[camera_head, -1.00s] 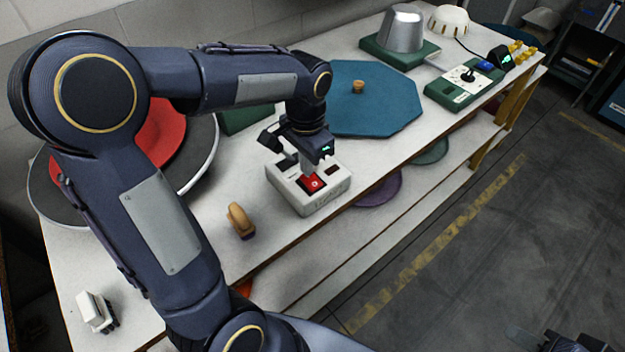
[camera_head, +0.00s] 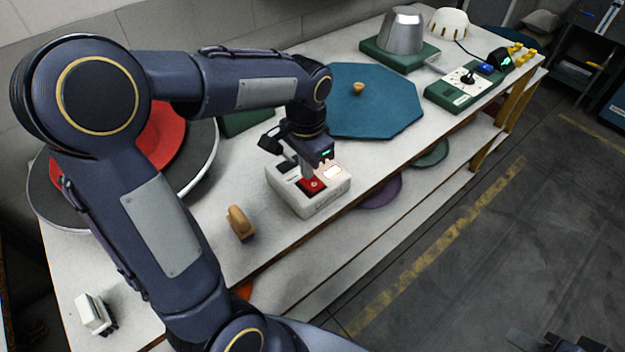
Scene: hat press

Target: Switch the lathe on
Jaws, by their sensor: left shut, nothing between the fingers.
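A white switch box (camera_head: 318,206) stands on the bench near its front edge. It has a red rocker switch (camera_head: 314,185) on top and a small lamp (camera_head: 333,172) beside it that glows bright white. My left gripper (camera_head: 308,172) is shut and empty, pointing down at the red switch, with its fingertips at or just above the switch; I cannot tell whether they touch. The lathe's disc with a red felt piece (camera_head: 160,135) is at the left, partly hidden by my left arm. My right gripper is not clearly shown; only a dark part shows at the bottom right corner.
A wooden-handled tool (camera_head: 240,222) stands left of the box. A blue octagonal felt (camera_head: 375,100) lies behind it. A metal hat form (camera_head: 401,30) on a green base and a green control box (camera_head: 463,88) stand farther back. A small white object (camera_head: 93,312) lies front left.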

